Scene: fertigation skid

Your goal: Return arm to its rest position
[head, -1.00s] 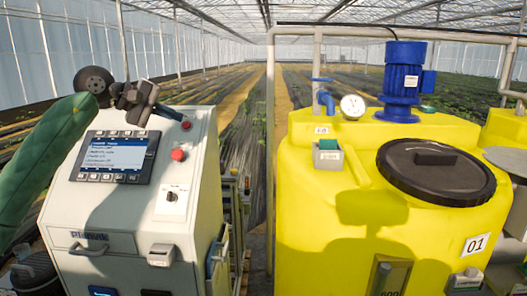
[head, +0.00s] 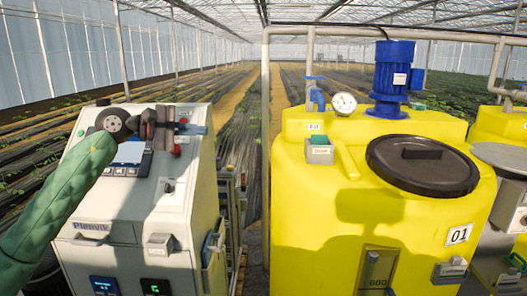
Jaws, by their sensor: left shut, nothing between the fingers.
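My left arm, in a green sleeve, comes in from the left edge in the head view. My left gripper (head: 203,130) is shut and empty, its fingers pointing right. It is in front of the upper part of the white control cabinet (head: 125,205) in the picture. The wrist and gripper hide part of the cabinet's display (head: 130,153) and its buttons. I cannot tell how far the gripper is from the panel. My right gripper does not show.
A yellow tank (head: 320,215) with a black lid (head: 422,165), blue motor (head: 391,75) and pressure gauge (head: 343,104) stands to the right. A grey pipe frame (head: 266,110) rises between tank and cabinet. A narrow gap lies between them, with crop rows behind.

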